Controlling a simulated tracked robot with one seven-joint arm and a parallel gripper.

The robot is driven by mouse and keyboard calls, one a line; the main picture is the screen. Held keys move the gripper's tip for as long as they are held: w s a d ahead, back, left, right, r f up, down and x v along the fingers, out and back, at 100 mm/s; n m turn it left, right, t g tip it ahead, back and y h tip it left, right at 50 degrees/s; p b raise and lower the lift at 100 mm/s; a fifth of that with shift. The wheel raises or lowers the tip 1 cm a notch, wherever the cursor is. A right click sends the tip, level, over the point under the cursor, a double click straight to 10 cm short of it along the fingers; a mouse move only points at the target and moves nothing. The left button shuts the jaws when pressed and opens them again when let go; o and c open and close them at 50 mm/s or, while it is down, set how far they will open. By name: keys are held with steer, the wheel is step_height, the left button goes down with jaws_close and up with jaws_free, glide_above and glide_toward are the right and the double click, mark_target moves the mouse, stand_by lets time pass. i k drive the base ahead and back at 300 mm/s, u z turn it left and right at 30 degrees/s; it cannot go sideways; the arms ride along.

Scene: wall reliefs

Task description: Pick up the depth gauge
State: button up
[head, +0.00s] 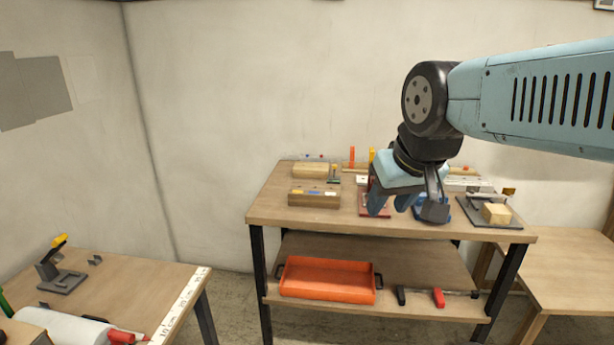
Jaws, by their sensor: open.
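I cannot pick out the depth gauge with certainty at this size. A small dark upright item (333,174) with a light top stands beside a wooden block on the workbench (275,208), but I cannot tell what it is. My gripper (407,208) is open and points down over the front middle of the workbench. It hides part of the bench top, where a red item (367,206) and a blue item show around its fingers. Whether the fingers touch anything cannot be told.
Wooden blocks (314,199) lie on the bench's left; a dark plate with a pale block (496,213) is at right. The lower shelf holds an orange tray (327,279) and a clamp (438,297). Another table (130,283) stands left; a lower wooden table (570,265) stands right.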

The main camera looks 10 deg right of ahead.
mark_target(331, 180)
steer(key=z, duration=0.3)
steer(key=i, duration=1.2)
steer(key=z, duration=0.7)
steer(key=k, duration=0.9)
steer(key=z, duration=0.2)
steer(key=i, duration=0.95)
steer(key=u, duration=0.1)
